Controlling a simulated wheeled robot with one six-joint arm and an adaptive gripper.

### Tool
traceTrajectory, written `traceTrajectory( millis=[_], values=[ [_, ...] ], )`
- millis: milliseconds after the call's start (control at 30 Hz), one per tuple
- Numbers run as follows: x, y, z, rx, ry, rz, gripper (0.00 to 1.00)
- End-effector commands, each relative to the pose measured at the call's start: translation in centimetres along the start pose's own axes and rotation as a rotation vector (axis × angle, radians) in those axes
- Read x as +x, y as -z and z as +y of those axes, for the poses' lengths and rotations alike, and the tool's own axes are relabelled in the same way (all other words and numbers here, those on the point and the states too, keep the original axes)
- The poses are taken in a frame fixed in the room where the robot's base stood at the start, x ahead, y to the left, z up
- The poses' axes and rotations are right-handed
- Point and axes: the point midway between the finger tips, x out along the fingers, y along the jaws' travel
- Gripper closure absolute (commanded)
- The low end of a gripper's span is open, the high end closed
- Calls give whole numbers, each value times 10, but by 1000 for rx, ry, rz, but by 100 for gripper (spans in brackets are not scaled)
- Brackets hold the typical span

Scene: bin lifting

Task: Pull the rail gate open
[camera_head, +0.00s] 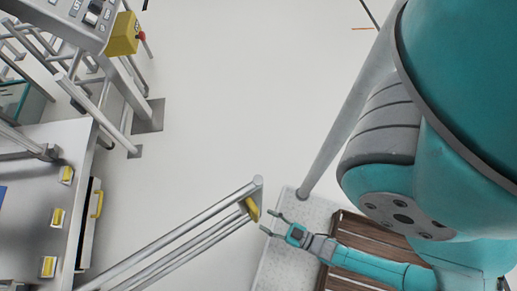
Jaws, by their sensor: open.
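The rail gate (190,232) is a set of parallel silver bars. It runs from the lower left up to an end post near the middle of the picture. A yellow piece (252,208), which looks like its handle, sits at that end, just below the post top. My gripper (272,222) is open and empty, just right of the yellow piece. Its two fingers point left toward it, with a small gap between them. The gate's far end is cut off by the bottom edge of the picture.
A grey machine (62,160) with yellow handles stands at the left. A yellow box (123,34) with a red button is on the upper-left frame. A brown slatted crate or pallet (345,224) lies below my arm. The pale floor (235,95) in the middle is clear.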

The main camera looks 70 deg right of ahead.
Motion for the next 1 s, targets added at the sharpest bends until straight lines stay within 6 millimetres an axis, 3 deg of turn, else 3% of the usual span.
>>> traceTrajectory(
  millis=[100, 300, 733, 933, 1000],
  values=[
    [-24, 0, 0, 0, 0, -2, 50],
    [-51, 0, 0, -1, 0, 1, 50],
    [-61, 1, -1, -1, 1, 3, 50],
    [-60, 1, -1, -1, 1, 3, 100],
    [-60, 1, -1, -1, 1, 3, 100]
  ],
)
